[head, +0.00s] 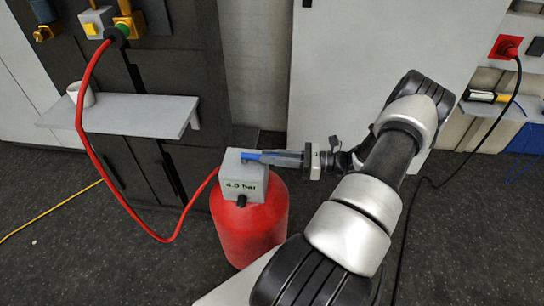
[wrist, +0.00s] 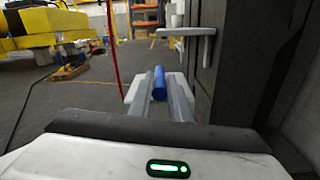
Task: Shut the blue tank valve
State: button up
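A red tank (head: 250,222) stands on the floor with a grey box (head: 244,183) on top, marked "4.0 bar" and fitted with a black knob. The blue valve handle (head: 250,155) lies across the top of the box. My gripper (head: 280,158) reaches in from the right at the height of the handle. In the wrist view the blue handle (wrist: 159,88) lies lengthwise between my two grey fingers (wrist: 163,92), which sit close against it on both sides with no clear gap. The handle's mounting on the box is hidden.
A red hose (head: 88,140) hangs from a yellow and grey fitting (head: 96,22) and runs to the tank. A shelf (head: 125,113) with a white mug (head: 83,95) juts from the dark cabinet at left. A yellow cable (head: 60,206) and a black cable (head: 432,183) lie on the floor.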

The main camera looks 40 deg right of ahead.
jog(key=o, duration=0.4)
jog(key=shift+c, duration=0.2)
jog(key=v, duration=1.7)
jog(key=shift+p, duration=0.4)
jog(key=shift+s+d+r, duration=0.1)
jog(key=shift+d, duration=0.05)
